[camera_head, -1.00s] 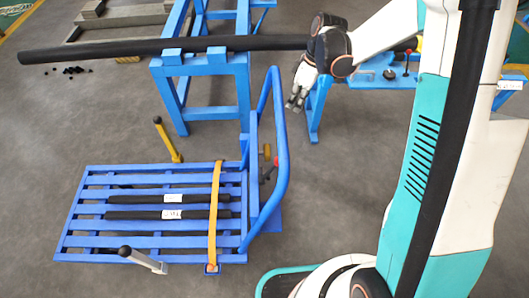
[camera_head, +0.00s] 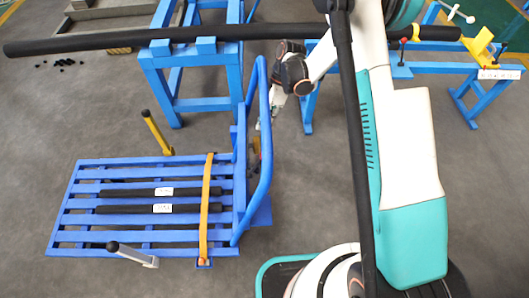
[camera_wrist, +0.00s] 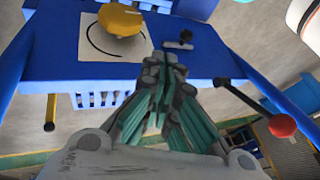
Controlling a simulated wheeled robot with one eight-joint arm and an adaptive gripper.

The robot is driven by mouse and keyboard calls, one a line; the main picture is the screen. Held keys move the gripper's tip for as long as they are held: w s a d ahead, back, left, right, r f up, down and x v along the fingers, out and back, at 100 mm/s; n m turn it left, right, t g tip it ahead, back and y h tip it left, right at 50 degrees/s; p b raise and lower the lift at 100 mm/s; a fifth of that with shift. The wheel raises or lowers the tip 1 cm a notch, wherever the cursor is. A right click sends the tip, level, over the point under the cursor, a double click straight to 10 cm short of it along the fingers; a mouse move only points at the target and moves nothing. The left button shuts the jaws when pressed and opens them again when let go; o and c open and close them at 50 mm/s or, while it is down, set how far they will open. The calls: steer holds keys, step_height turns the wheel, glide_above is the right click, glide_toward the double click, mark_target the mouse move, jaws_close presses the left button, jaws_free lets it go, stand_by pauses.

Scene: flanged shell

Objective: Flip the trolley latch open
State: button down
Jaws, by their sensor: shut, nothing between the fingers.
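The blue trolley (camera_head: 75,205) stands at lower left in the head view, its upright handle (camera_head: 262,150) on its right side. In the wrist view, a blue panel (camera_wrist: 50,62) carries a yellow knob (camera_wrist: 120,20) on a white plate, a small dark-ended bar (camera_wrist: 180,42) and a black lever with a red ball (camera_wrist: 282,125). I cannot tell for certain which is the latch. My gripper (camera_wrist: 163,62) is shut and empty, its tips in front of the panel close to the small bar; contact cannot be told. In the head view my gripper (camera_head: 268,115) is beside the handle, its tips partly hidden.
Two black bars (camera_head: 135,209) and an orange strap (camera_head: 205,220) lie on the trolley deck. A long black pipe (camera_head: 100,42) rests on blue stands behind. Floor left of the trolley is clear.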

steer(key=b+x, duration=0.3)
steer(key=x, duration=0.6)
steer(key=shift+s+a+f+b, duration=0.1)
steer(key=shift+a+f+b, duration=0.05)
steer(key=shift+f+b, duration=0.15)
steer(key=shift+s+a+f+b, duration=0.1)
steer(key=shift+s+f+b, duration=0.2)
steer(key=shift+s, duration=0.35)
steer(key=shift+s+a+f+b, duration=0.1)
steer(key=shift+s+f+b, duration=0.2)
steer(key=shift+s, duration=0.4)
steer(key=shift+s+f+b, duration=0.25)
steer(key=shift+s+b, duration=0.05)
steer(key=shift+s, duration=0.35)
